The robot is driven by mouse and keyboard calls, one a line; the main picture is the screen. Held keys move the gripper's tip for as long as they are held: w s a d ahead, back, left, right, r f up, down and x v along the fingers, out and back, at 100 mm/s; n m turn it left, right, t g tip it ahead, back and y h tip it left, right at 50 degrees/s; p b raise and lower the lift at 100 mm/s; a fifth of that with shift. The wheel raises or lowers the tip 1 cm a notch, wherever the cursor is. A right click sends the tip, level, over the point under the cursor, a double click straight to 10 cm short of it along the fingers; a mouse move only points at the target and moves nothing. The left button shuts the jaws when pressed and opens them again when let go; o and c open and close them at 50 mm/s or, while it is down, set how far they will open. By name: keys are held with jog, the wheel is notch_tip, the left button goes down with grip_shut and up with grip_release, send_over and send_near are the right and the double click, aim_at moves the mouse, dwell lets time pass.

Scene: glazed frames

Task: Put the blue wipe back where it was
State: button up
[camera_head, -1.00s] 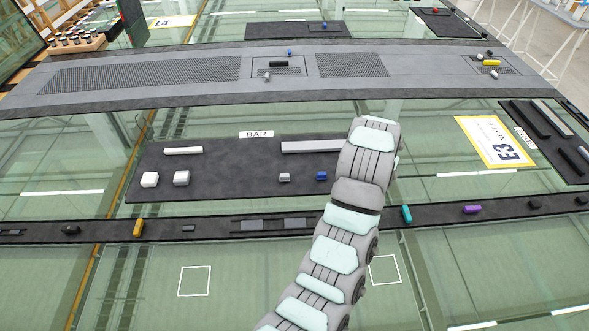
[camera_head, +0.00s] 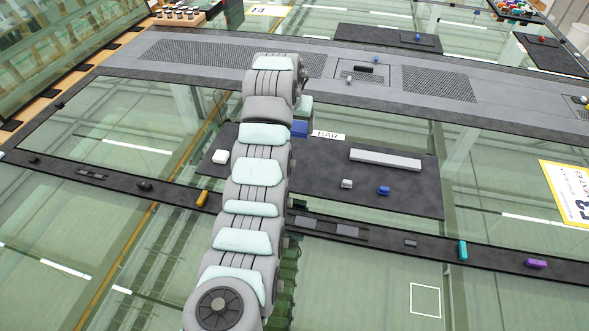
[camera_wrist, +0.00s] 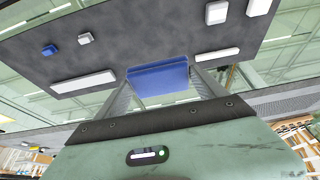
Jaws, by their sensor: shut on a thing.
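My gripper (camera_wrist: 159,76) is shut on a blue wipe (camera_wrist: 158,82), a flat blue block held between its two fingers in the wrist view. In the head view the blue wipe (camera_head: 299,129) shows just right of my arm, by the far edge of the dark BAR mat (camera_head: 310,180); the arm hides most of the gripper. The wipe appears held above the mat, but its height is unclear. A smaller blue block (camera_head: 384,190) lies on the mat beside a pale grey block (camera_head: 347,184).
A long white bar (camera_head: 385,160) and a white block (camera_head: 220,157) lie on the mat. A BAR label (camera_head: 328,135) stands at its far edge. Behind runs a grey perforated strip (camera_head: 440,82); in front, a dark rail (camera_head: 400,238) carries several small items.

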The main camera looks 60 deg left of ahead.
aim_at(295, 172)
notch_tip(295, 172, down, 18)
jog(key=shift+d+f+p, duration=0.1)
jog(key=shift+f+p, duration=0.05)
jog(key=shift+p, duration=0.65)
jog(key=shift+f, duration=0.2)
jog(key=o, duration=1.3)
jog(key=shift+c, duration=0.2)
jog(key=shift+r, duration=0.15)
jog(key=shift+d+r, duration=0.1)
jog(key=shift+r, duration=0.7)
jog(key=shift+s+d+r, duration=0.25)
jog(key=shift+d+r, duration=0.05)
jog(key=shift+r, duration=0.25)
jog(key=v, duration=0.9)
jog(key=shift+b, duration=0.4)
jog(key=shift+s+r, duration=0.1)
